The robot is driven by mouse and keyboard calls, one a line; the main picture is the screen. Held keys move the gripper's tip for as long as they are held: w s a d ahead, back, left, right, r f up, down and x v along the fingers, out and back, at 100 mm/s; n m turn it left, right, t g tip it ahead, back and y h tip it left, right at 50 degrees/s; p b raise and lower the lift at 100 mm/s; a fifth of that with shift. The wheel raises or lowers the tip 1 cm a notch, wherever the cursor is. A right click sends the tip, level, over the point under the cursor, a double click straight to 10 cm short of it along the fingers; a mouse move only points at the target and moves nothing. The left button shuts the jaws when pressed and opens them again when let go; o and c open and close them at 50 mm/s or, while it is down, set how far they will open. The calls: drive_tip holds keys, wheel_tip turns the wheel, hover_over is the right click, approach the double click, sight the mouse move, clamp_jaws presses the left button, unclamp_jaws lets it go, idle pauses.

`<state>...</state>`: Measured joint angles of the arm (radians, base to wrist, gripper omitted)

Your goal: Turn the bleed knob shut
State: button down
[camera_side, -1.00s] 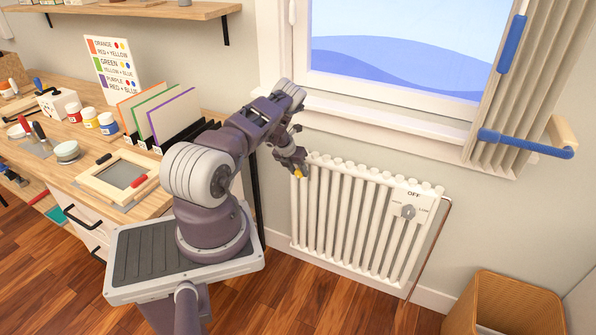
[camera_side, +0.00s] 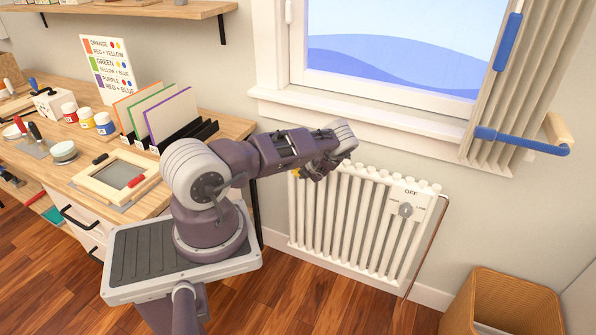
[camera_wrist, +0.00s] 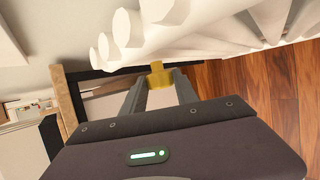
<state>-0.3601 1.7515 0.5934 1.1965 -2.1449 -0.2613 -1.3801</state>
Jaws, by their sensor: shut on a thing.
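The bleed knob (camera_wrist: 160,77) is a small brass-yellow piece at the upper end of the white radiator. In the wrist view it sits between the tips of my two grey fingers. My gripper (camera_wrist: 160,88) is shut on it. In the side view a bit of the yellow knob (camera_side: 296,172) shows at the radiator's left end, with my gripper (camera_side: 306,172) right beside it. My wrist hides part of the radiator's top there. The knob's turn angle cannot be read.
The white radiator (camera_side: 350,225) stands under the window sill (camera_side: 385,130). The workbench (camera_side: 235,128) with card holders is to the left. A wicker basket (camera_side: 500,315) stands on the floor at right.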

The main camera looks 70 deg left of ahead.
drive_tip(key=shift+w+d+f+m+g+y, duration=0.1)
drive_tip(key=shift+m+g+y, duration=0.05)
drive_tip(key=shift+g+y, duration=0.4)
drive_tip(key=shift+w+f+m+g+y, duration=0.1)
drive_tip(key=shift+m+g+y, duration=0.05)
drive_tip(key=shift+g+y, duration=0.4)
drive_tip(key=shift+y, duration=0.3)
drive_tip(key=c, duration=0.9)
unclamp_jaws()
drive_tip(key=shift+c, duration=0.2)
drive_tip(key=v, duration=0.7)
